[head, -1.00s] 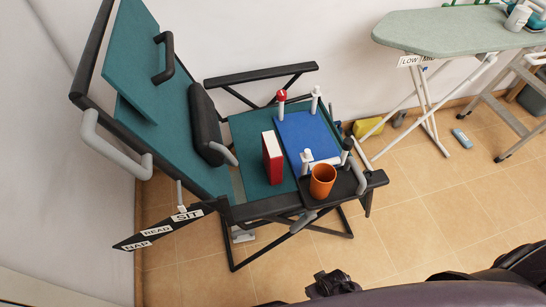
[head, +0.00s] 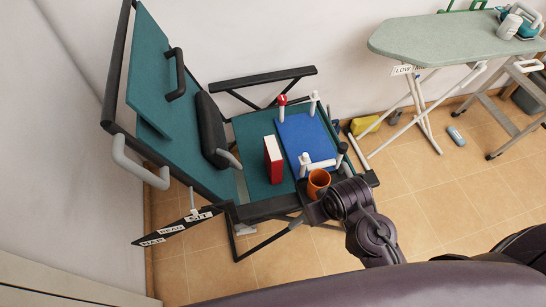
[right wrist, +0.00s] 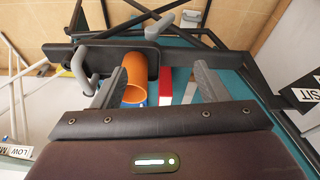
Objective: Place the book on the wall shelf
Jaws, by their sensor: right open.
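The red book (head: 274,160) with white page edges stands upright on the green seat of a folding chair. In the right wrist view the book (right wrist: 166,86) shows beyond my fingers, between them. My right gripper (right wrist: 162,72) is open, its two grey fingers apart with nothing gripped. In the head view my right arm reaches to the chair's front right corner, beside the orange cup, and its fingers are hidden there. No wall shelf shows in these frames. My left gripper is not in view.
The orange cup (head: 317,181) stands on the black armrest tray, near my right arm; it also shows in the right wrist view (right wrist: 138,78). A blue panel (head: 307,138) with several posts lies right of the book. An ironing board (head: 430,38) stands at the back right.

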